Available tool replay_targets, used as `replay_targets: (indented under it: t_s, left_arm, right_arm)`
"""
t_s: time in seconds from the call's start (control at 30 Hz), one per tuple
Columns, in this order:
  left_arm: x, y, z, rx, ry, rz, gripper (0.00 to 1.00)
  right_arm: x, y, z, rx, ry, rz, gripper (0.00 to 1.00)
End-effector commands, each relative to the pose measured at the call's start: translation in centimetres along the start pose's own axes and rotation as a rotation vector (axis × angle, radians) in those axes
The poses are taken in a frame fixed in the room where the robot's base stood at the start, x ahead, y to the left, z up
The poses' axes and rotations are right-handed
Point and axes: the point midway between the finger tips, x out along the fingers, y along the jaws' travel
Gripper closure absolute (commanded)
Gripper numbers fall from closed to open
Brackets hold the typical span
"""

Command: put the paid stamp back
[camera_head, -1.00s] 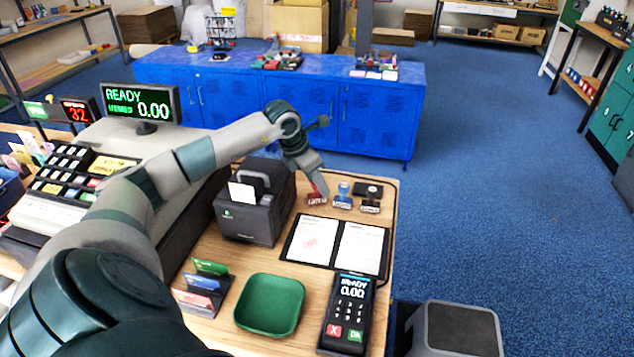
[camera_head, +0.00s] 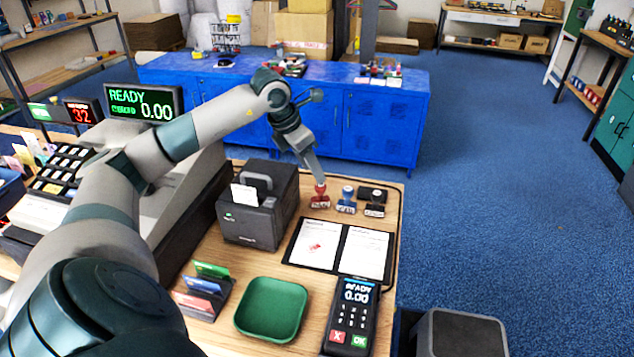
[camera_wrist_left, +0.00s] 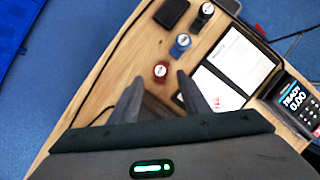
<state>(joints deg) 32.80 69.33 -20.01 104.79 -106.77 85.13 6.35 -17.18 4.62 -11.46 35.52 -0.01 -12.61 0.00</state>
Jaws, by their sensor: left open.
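A red stamp (camera_head: 320,201) stands upright on the wooden counter, at the left end of a row with a blue stamp (camera_head: 347,200) and a black stamp (camera_head: 375,206). Their lettering is too small to read. My left gripper (camera_head: 319,181) is open, its fingertips right at the top of the red stamp. In the left wrist view the red stamp (camera_wrist_left: 160,71) shows between and just past the two finger tips; I cannot tell whether they touch it. My right gripper is out of view.
A black pad (camera_head: 371,193) lies behind the stamps. An open folder (camera_head: 338,246) with two sheets, the left one marked red, lies in front. A printer (camera_head: 257,207) stands left of the stamps. A green tray (camera_head: 271,308) and card terminal (camera_head: 351,315) are nearer.

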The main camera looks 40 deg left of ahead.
Motion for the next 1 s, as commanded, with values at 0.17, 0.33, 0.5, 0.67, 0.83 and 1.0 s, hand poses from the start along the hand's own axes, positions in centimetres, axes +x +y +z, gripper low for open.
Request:
replay_targets:
  t_s: [0.17, 0.33, 0.5, 0.67, 0.83, 1.0]
  left_arm:
    - [-2.6, 0.0, 0.0, 0.001, -0.002, 0.002, 0.57]
    - [-4.1, 0.0, 0.0, 0.000, 0.000, 0.001, 0.57]
    - [-4.5, 0.0, 0.0, 0.000, 0.001, 0.000, 0.57]
    - [-4.4, 0.0, 0.0, 0.000, 0.001, 0.000, 0.57]
    - [-4.4, 0.0, 0.0, 0.001, 0.001, 0.000, 0.57]
    - [-4.4, 0.0, 0.0, 0.001, 0.001, 0.000, 0.57]
  right_arm:
    - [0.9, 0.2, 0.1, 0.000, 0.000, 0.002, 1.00]
    - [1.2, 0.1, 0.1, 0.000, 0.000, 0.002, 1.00]
    - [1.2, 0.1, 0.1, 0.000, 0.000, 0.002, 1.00]
    - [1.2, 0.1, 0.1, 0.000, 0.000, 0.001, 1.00]
    - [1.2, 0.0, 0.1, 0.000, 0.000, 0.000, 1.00]
    - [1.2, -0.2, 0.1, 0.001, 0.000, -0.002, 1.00]
